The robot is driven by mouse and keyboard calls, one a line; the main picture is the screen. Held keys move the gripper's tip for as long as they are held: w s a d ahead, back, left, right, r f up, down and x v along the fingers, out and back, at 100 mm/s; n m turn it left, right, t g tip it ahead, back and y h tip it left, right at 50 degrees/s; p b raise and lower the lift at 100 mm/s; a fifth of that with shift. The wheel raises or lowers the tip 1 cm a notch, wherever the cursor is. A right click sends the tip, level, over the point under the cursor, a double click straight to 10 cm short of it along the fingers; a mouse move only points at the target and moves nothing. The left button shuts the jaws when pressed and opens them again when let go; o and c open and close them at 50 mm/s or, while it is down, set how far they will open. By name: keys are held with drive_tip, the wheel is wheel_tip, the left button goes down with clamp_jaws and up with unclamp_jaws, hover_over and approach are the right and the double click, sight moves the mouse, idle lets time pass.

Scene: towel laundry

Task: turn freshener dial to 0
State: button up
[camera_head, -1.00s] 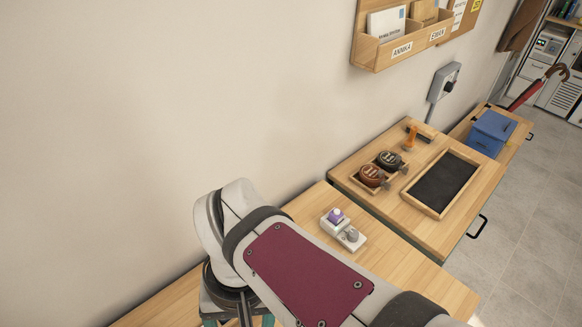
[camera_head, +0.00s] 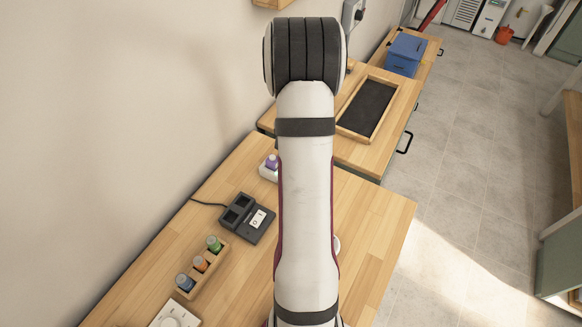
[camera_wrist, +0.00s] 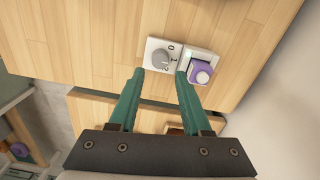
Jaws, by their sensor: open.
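The air freshener is a white unit (camera_wrist: 193,57) with a purple cartridge (camera_wrist: 200,73). Next to it is a grey round dial (camera_wrist: 162,60) on a white plate with the marks 0, 1 and 2. The direction the dial points is too small to tell. My gripper (camera_wrist: 160,74) is open with green fingers, and the dial appears between and just beyond its fingertips; nothing is held. In the head view the purple cartridge (camera_head: 271,161) shows left of my arm, which hides the dial and the gripper.
A dark charger with a white switch (camera_head: 248,218), a wooden rack of small bottles (camera_head: 203,266) and a white box with a knob (camera_head: 174,316) stand on the near bench. A framed dark tray (camera_head: 367,106) and a blue box (camera_head: 405,55) lie beyond. The bench's right side is clear.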

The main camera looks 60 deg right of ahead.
wheel_tip(320, 180, down, 6)
drive_tip(key=shift+r, duration=0.1)
clamp_jaws()
